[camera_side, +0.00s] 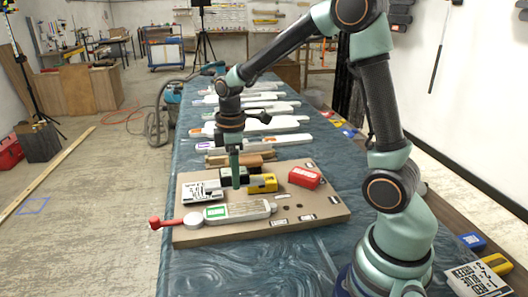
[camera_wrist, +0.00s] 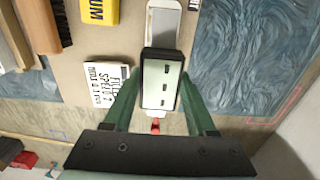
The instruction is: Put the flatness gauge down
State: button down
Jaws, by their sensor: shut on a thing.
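The flatness gauge, a black-framed block with a pale face and dark marks, is between the fingers of my gripper in the wrist view (camera_wrist: 161,86). My gripper (camera_wrist: 160,78) is shut on it. In the side view my gripper (camera_side: 237,178) points down over the tan board (camera_side: 315,211), and the gauge (camera_side: 227,174) is partly hidden by a finger. I cannot tell whether the gauge touches the board. In the wrist view it overlaps a long pale tool that lies on the board.
The pale tool (camera_side: 240,211) with a red end (camera_side: 155,223) lies along the board's front. A white lettered block (camera_side: 202,192), a yellow block (camera_side: 263,183) and a red block (camera_side: 305,177) stand around my gripper. Several pale tools lie farther back. The board's front right is mostly bare.

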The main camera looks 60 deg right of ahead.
jog(key=shift+f, duration=3.35)
jog(key=shift+f, duration=0.15)
jog(key=shift+c, duration=1)
grip_release()
